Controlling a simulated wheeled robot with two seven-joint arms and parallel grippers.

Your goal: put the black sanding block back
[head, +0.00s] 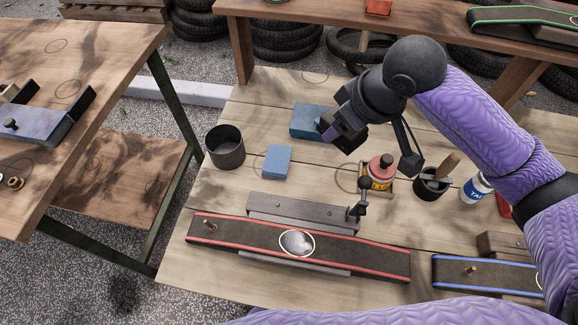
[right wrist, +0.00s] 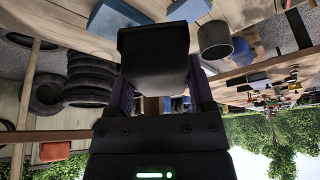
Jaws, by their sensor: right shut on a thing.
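The black sanding block (right wrist: 155,60) fills the space between the fingers of my right gripper in the right wrist view. In the head view my right gripper (head: 338,128) is over the middle of the wooden table, and the dark block (head: 350,138) shows at its fingers, partly merged with them. The gripper is shut on the block. It overlaps the right end of a blue box (head: 306,120) in the picture; I cannot tell its exact height above the table. My left gripper is not in view.
A dark round can (head: 225,147) and a light blue block (head: 277,161) are left of the gripper. A red-capped bottle (head: 381,172) and a dark cup (head: 430,185) are right. A red-edged belt board (head: 350,256) lies in front.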

